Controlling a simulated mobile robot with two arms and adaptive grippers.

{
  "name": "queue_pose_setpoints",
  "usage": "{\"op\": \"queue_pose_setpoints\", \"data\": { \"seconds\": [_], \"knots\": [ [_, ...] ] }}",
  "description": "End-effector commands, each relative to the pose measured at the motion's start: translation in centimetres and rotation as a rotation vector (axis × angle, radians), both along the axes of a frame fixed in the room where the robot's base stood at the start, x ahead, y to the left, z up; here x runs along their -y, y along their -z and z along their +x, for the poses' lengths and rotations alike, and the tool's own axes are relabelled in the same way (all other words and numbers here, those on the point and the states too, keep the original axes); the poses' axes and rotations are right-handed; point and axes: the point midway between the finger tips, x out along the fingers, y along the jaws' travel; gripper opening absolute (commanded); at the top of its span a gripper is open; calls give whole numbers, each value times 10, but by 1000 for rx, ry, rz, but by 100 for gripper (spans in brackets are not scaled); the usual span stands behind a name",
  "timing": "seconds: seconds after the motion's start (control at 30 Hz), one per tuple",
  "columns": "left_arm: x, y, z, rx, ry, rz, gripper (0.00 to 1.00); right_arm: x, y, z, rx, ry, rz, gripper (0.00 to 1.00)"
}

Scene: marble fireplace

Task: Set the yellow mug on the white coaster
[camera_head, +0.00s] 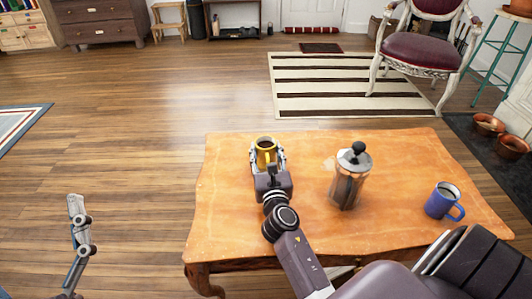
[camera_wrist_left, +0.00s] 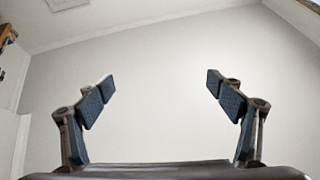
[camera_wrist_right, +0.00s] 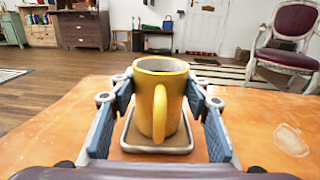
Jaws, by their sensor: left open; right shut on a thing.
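My right gripper (camera_head: 267,153) is shut on the mug, a finger on each side. A square coaster with a pale rim (camera_wrist_right: 128,138) shows directly below the mug in the right wrist view; I cannot tell whether the base touches it. The gripper and mug hide most of it in the head view. My left gripper (camera_wrist_left: 160,86) is open and empty, off the table at lower left.
On the table (camera_head: 225,220), a glass and metal coffee press (camera_head: 349,183) stands right of the mug. A blue mug (camera_head: 440,201) stands near the right edge. The table's left part is clear. A chair (camera_head: 424,51) stands beyond on the floor.

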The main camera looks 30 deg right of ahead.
Motion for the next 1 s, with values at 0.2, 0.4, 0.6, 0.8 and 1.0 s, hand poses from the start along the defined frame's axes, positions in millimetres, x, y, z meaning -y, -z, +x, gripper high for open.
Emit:
{"op": "queue_pose_setpoints", "data": {
  "seconds": [0.2,0.4,0.6,0.8,1.0],
  "knots": [
    [0,-5,-3,24,1,-7,86,0,-1,1,4,-1,-1,5],
    [0,-6,-4,30,1,-8,86,0,0,0,3,-1,0,5],
    [-1,-9,-7,52,2,-15,86,0,1,0,3,-1,0,5],
    [-1,-12,-9,68,2,-19,86,0,4,0,0,0,1,54],
    [-1,-12,-9,66,3,-20,86,0,4,0,0,0,1,61]
  ]
}}
